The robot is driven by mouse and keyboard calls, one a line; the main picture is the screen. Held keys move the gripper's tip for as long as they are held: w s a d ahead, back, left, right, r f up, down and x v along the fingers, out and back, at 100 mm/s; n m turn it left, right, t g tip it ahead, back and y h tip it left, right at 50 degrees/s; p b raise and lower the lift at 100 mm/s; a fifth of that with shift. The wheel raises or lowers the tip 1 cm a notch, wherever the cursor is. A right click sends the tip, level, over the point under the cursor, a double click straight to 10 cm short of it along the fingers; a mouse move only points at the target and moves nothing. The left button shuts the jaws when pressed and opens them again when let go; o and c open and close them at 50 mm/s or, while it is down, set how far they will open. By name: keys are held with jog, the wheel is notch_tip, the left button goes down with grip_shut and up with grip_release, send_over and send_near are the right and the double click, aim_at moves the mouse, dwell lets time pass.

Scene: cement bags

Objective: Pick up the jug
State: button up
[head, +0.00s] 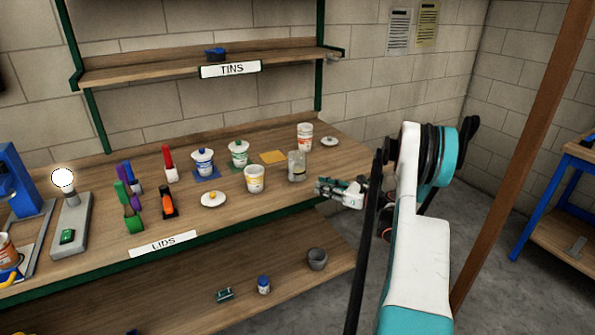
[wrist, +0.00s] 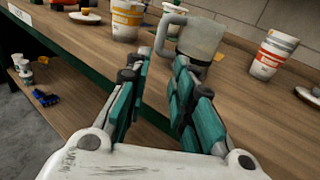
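The jug (head: 297,166) is a grey, cylindrical vessel standing upright on the wooden bench, near its right end. In the wrist view the jug (wrist: 203,38) is just beyond my fingertips, with its handle (wrist: 163,34) on the left side. My gripper (head: 322,187) is to the right of the jug and close to it in the head view. In the wrist view my gripper (wrist: 165,62) has its two teal fingers apart with bench showing between them. Nothing is held. The right fingertip overlaps the jug's lower part in the picture; I cannot tell if they touch.
A yellow-marked white tin (head: 254,179) stands left of the jug, an orange-marked tin (head: 305,136) behind it. A round lid (head: 330,141) and orange mat (head: 273,157) lie nearby. More tins and tools fill the bench's left. A dark cup (head: 317,259) is on the lower shelf.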

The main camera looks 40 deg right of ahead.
aim_at(291, 176)
jog(key=b+x, duration=0.2)
jog(key=x, duration=0.5)
jog(key=shift+d, duration=0.1)
jog(key=shift+b+x, duration=1.25)
jog(key=shift+x, duration=1.9)
jog(key=shift+r, duration=0.3)
jog(key=shift+c, duration=0.4)
jog(key=shift+a, duration=0.2)
grip_shut()
